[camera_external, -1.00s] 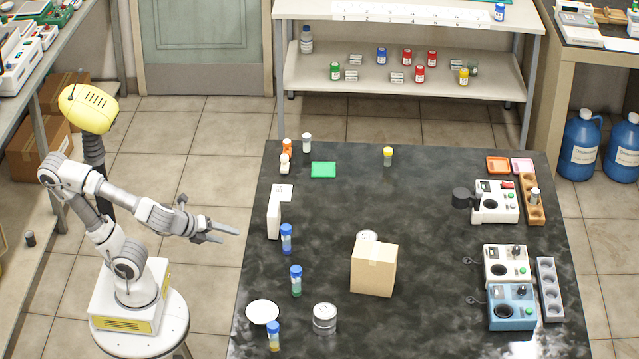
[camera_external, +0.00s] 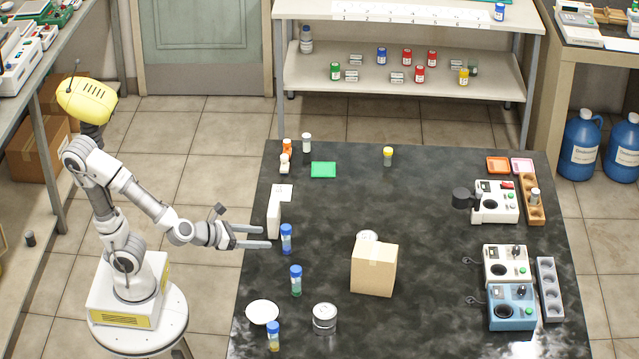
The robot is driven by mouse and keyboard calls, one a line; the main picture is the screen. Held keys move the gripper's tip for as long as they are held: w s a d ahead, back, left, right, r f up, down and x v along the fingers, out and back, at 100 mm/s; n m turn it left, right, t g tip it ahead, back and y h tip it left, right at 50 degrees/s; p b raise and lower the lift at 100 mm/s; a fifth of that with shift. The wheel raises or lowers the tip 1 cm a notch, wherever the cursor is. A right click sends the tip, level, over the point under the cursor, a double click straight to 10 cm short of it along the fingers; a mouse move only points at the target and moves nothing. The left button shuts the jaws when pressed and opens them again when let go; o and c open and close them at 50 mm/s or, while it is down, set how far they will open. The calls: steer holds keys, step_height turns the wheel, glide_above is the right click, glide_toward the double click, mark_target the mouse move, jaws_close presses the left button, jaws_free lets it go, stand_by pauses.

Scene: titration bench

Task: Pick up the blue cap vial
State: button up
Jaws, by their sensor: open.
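The upper blue cap vial (camera_external: 286,239) has a blue body. The lower vial (camera_external: 296,281) has a blue cap and a greenish lower part. A third vial (camera_external: 273,336) with a yellowish lower part stands near the front left corner; its cap looks blue. My gripper (camera_external: 268,237) is open, its two fingers pointing right just left of the upper vial, at about its height in the picture. I cannot tell whether they touch it. Nothing is between the fingers.
A white upright block (camera_external: 274,216) stands close behind my fingers. A white dish (camera_external: 262,312), a metal can (camera_external: 324,319) and a cardboard box (camera_external: 373,270) stand toward the front. The black table (camera_external: 430,200) is clear at its centre back.

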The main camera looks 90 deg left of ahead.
mark_target(296, 250)
steer(key=shift+p+x, duration=1.4)
steer(key=shift+x, duration=0.55)
steer(key=shift+b+x, duration=0.55)
steer(key=shift+x, duration=1.25)
steer(key=b+x, duration=0.1)
steer(key=x, duration=0.3)
steer(key=shift+w+d, duration=0.1)
steer(key=shift+w, duration=0.1)
jaws_close()
